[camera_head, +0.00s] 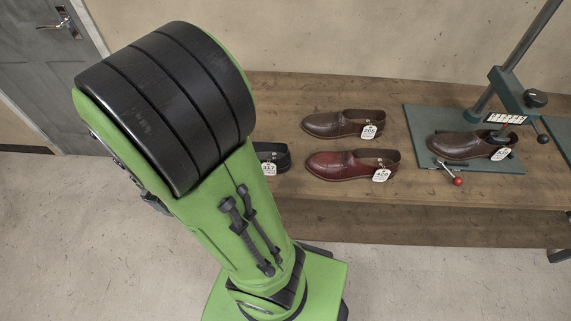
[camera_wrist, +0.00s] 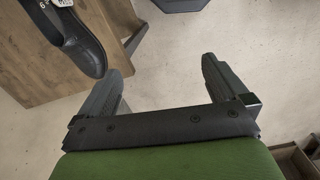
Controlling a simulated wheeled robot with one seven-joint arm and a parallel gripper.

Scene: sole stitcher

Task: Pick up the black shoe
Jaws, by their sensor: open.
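The black shoe (camera_head: 273,156) sits on the wooden bench, mostly hidden behind my green arm in the head view; its tagged heel end shows. In the wrist view the black shoe (camera_wrist: 83,45) lies at the upper left, near the bench edge, with a white tag, and its toe points down the picture. My gripper (camera_wrist: 160,72) is open and empty in the wrist view. Its two fingers are apart, with bare floor between them, and the shoe is beyond the left finger, not between the fingers. My gripper is not visible in the head view.
The wooden bench (camera_head: 390,218) also holds a brown shoe (camera_head: 338,124), a red shoe (camera_head: 345,165), and a green stitching machine (camera_head: 505,88) with a dark brown shoe (camera_head: 464,146) on its base. A grey door (camera_head: 45,65) is at the far left. Floor in front is clear.

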